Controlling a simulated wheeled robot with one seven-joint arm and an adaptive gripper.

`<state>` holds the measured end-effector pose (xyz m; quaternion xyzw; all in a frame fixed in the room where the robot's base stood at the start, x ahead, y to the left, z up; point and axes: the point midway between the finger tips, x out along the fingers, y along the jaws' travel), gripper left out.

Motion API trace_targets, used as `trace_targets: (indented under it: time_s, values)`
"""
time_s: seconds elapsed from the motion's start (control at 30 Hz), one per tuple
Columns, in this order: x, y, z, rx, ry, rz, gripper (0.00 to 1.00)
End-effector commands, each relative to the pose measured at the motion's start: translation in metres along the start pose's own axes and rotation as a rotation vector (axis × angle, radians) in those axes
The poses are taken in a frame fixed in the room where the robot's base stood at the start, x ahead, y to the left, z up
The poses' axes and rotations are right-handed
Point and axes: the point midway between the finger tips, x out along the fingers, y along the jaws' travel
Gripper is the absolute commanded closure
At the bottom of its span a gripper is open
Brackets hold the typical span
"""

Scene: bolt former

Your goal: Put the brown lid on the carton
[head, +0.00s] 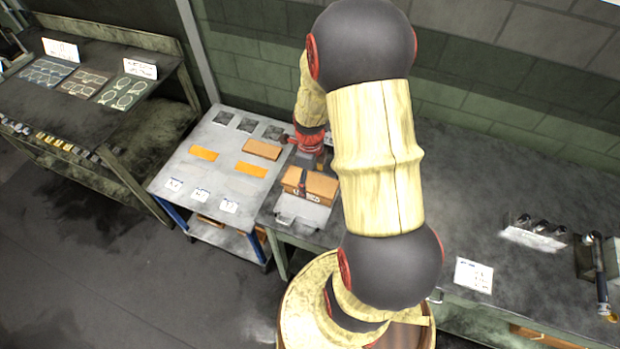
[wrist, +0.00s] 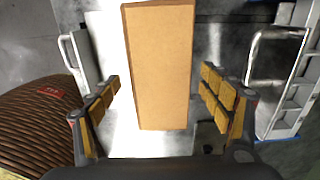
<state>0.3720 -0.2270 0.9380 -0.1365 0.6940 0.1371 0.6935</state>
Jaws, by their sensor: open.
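In the wrist view a smooth brown rectangular top (wrist: 160,65) lies between the fingers of my gripper (wrist: 160,85). My gripper is open, with a gap on each side of this top. In the head view a brown carton-like block (head: 322,186) stands on the bench below my wrist, with a dark part of my gripper seemingly across its middle. I cannot tell whether this top is the lid or the carton itself. A flat brown slab (head: 262,149) lies on the grey cart to the left, clear of my gripper.
The cart (head: 182,172) also carries orange rectangles (head: 250,169), dark squares and white labels. A pale tray with a handle (head: 302,213) is at the block's near side. Handles (wrist: 276,32) flank the block in the wrist view. The bench right of my arm has clear room.

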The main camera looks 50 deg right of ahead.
Motion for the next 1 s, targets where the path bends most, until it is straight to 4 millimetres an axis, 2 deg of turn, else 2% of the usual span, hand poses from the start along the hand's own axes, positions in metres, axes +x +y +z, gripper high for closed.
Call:
trace_targets:
  time_s: [0.17, 0.4, 0.6, 0.8, 1.0]
  values:
    - [-0.018, -0.001, 0.001, 0.0, -0.002, -0.004, 0.21]
    - [-0.067, -0.001, 0.001, 0.0, -0.003, -0.005, 0.21]
    - [-0.101, -0.001, 0.001, 0.0, -0.002, -0.003, 0.21]
    - [-0.117, 0.0, 0.0, 0.0, 0.0, -0.001, 0.21]
    - [-0.119, 0.0, 0.0, 0.0, 0.0, 0.0, 0.21]
